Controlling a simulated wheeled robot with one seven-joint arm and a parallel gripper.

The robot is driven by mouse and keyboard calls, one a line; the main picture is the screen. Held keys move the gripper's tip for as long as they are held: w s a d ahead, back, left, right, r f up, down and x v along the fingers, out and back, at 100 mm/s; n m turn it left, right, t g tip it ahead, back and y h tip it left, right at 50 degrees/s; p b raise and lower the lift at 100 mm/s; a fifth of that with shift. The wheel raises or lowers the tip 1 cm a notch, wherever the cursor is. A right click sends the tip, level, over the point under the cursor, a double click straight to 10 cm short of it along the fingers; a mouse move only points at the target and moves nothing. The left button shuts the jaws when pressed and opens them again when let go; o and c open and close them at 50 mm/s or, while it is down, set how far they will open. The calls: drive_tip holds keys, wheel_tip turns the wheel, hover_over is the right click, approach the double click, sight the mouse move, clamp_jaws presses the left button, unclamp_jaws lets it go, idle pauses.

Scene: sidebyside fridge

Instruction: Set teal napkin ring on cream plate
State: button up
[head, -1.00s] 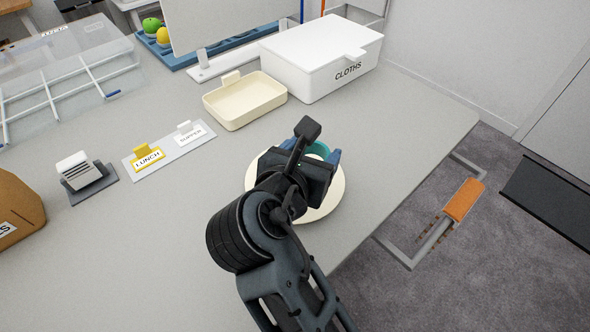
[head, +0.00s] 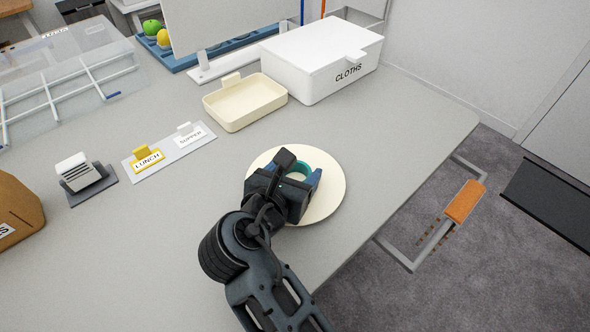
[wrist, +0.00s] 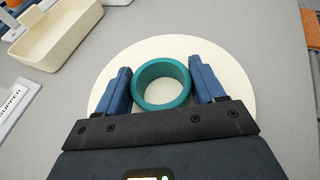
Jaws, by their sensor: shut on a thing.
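The teal napkin ring (wrist: 163,103) is upright on its rim axis, open side up, between the two blue fingers of my gripper (wrist: 161,76) in the wrist view. My gripper is shut on it. The cream plate (head: 331,188) lies on the grey table, and the plate also shows behind and around the ring in the wrist view (wrist: 236,88). In the head view my gripper (head: 296,176) hides the plate's left and lower-left part. The ring is over the plate; I cannot tell whether it touches the plate.
A cream tray (head: 238,119) and a white lidded CLOTHS box (head: 318,75) stand behind the plate. A label board (head: 190,146) and a grey-white holder (head: 80,176) are to the left. The table's right edge is close to the plate.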

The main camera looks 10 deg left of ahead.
drive_tip(key=o, duration=1)
drive_tip(key=shift+r, duration=0.15)
drive_tip(key=v, duration=1.2)
